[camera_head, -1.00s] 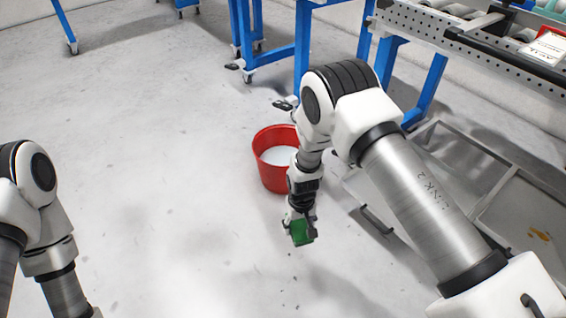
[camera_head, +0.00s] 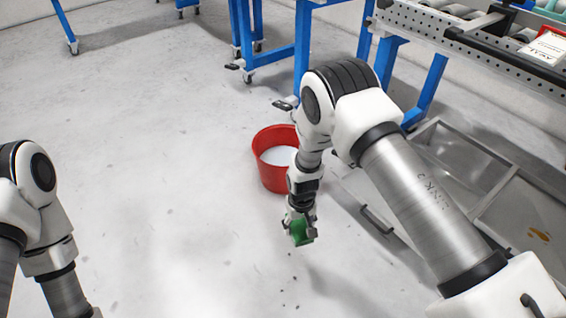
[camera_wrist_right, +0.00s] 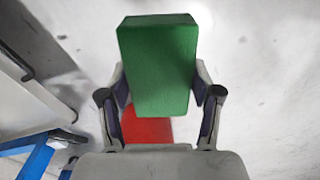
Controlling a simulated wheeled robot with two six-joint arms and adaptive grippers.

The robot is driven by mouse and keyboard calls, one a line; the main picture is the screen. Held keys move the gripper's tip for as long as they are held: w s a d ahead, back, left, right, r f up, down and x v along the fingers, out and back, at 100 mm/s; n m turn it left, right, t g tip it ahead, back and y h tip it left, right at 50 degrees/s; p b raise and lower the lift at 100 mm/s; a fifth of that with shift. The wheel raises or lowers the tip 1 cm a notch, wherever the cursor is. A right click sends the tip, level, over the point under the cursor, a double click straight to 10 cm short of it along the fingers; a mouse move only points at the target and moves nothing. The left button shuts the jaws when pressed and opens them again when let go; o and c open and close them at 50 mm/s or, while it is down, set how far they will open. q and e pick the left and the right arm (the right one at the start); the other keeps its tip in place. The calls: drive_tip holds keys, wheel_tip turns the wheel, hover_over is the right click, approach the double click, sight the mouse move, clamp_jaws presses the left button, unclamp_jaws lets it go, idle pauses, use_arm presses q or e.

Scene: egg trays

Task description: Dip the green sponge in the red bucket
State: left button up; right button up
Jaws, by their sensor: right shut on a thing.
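The green sponge (camera_head: 301,232) is a block held by my right gripper (camera_head: 301,222), which is shut on it. In the right wrist view the sponge (camera_wrist_right: 159,65) sits between the two fingers of the gripper (camera_wrist_right: 161,100). The red bucket (camera_head: 268,175) stands on the floor with whitish contents inside. In the head view the bucket is behind the sponge, up and slightly left, and my right arm covers part of its right side. In the right wrist view part of the red bucket (camera_wrist_right: 147,130) shows below the sponge. My left arm is at the left edge; its gripper is out of frame.
A low grey metal trolley (camera_head: 375,218) stands just right of my right gripper. Blue-legged frames (camera_head: 302,50) and a conveyor with a perforated rail (camera_head: 480,48) are at the back right. The floor left of the bucket is clear.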

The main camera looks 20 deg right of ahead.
sight(300, 224)
idle(0.3)
wheel_tip(300, 224, up, 4)
drive_tip(key=p, duration=0.4)
drive_tip(key=shift+r, duration=0.15)
